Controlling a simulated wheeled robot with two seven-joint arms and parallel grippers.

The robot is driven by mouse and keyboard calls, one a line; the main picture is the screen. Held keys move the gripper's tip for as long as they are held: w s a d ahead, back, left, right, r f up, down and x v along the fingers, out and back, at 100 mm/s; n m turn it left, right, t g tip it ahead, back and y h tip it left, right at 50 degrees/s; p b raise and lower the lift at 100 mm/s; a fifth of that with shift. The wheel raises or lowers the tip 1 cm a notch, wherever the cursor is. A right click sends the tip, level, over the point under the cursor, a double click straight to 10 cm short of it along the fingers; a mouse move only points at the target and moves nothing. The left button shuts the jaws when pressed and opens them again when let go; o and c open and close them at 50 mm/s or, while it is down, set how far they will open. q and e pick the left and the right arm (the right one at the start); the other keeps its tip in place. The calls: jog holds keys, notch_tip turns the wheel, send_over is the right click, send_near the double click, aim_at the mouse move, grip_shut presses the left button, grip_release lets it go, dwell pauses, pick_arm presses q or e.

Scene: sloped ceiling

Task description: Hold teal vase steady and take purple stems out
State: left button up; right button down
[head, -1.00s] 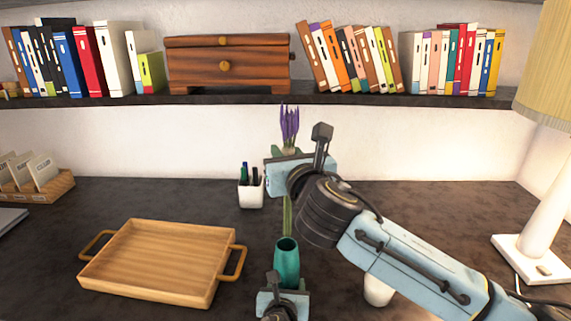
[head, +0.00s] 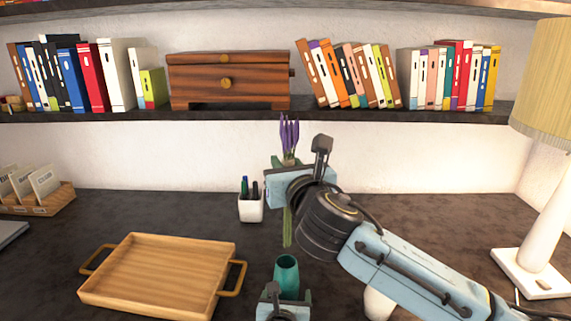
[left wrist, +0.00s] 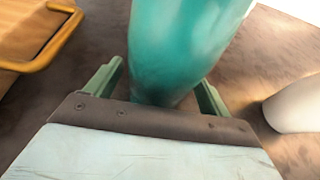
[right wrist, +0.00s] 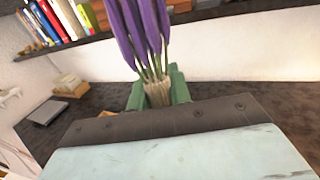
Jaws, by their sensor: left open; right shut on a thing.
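The teal vase (head: 287,272) stands upright on the dark desk at bottom centre of the head view. My left gripper (head: 284,297) is open at the vase; in the left wrist view its fingers (left wrist: 157,92) lie on either side of the vase (left wrist: 185,45). The purple stems (head: 289,133) are upright, with green lower ends (head: 288,228) hanging above the vase mouth, a small gap between. My right gripper (head: 288,165) is shut on them just below the purple heads; the right wrist view shows the stems (right wrist: 145,30) between its fingers (right wrist: 158,92).
A wooden tray (head: 155,236) lies left of the vase. A white pen cup (head: 251,208) stands behind. A white lamp (head: 540,245) is at right. A white object (head: 378,303) is partly hidden under my right arm. A shelf (head: 350,114) spans the back.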

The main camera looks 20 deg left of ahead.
pick_arm(q)
jog(key=v, duration=1.2)
jog(key=shift+r, duration=0.1)
